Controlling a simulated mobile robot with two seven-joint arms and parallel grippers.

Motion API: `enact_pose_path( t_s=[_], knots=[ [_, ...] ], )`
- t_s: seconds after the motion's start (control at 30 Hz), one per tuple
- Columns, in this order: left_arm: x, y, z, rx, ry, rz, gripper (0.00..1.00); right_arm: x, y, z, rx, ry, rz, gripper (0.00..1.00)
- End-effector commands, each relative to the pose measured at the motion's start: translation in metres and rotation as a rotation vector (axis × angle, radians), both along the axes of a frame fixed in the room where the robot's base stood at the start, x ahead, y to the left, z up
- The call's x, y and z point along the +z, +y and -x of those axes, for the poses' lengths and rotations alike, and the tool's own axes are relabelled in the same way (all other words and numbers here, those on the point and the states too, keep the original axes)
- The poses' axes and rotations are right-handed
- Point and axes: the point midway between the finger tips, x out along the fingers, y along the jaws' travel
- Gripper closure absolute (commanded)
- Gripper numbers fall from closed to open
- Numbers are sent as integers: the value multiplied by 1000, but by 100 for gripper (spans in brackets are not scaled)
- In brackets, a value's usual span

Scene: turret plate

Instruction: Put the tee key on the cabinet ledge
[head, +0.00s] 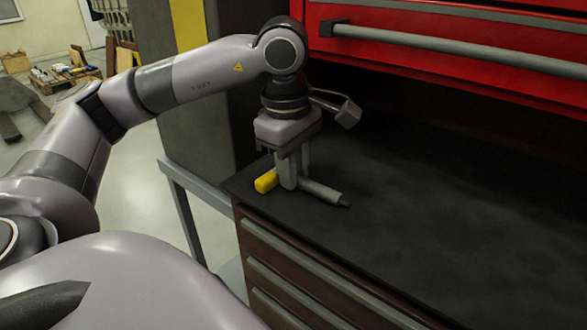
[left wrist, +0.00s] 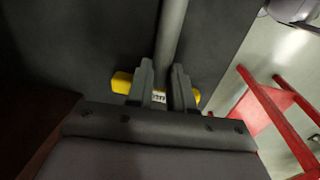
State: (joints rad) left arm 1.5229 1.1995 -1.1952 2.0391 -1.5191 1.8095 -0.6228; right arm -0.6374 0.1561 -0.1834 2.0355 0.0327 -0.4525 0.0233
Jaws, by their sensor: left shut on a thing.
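The tee key has a yellow crossbar handle and a grey shaft (head: 320,192) with a dark tip. My left gripper (head: 288,182) points down over the near left corner of the dark cabinet ledge (head: 420,235) and is shut on the tee key. The key lies about level, its shaft pointing right over the ledge. I cannot tell whether it touches the surface. In the left wrist view the yellow handle (left wrist: 122,83) shows behind the fingers (left wrist: 163,88), and the shaft (left wrist: 171,35) runs up between them. My right gripper is not in view.
Red drawers with a grey bar handle (head: 450,50) overhang the back of the ledge. Brown drawers (head: 300,275) are below its front edge. A dark panel with a yellow stripe (head: 188,25) stands at the left. The ledge to the right is clear.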

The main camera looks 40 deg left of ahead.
Motion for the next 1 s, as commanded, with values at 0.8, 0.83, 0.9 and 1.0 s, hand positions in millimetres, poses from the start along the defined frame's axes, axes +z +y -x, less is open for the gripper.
enact_pose_path(
  t_s=[0.8,0.83,0.9,1.0],
  knots=[
    [2,0,0,0,-1,0,53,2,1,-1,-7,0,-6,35],
    [4,0,0,0,-2,1,53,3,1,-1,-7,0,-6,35],
    [13,-1,0,0,-4,1,53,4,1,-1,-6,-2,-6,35],
    [34,-1,2,-1,-5,1,53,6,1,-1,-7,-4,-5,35]
  ],
)
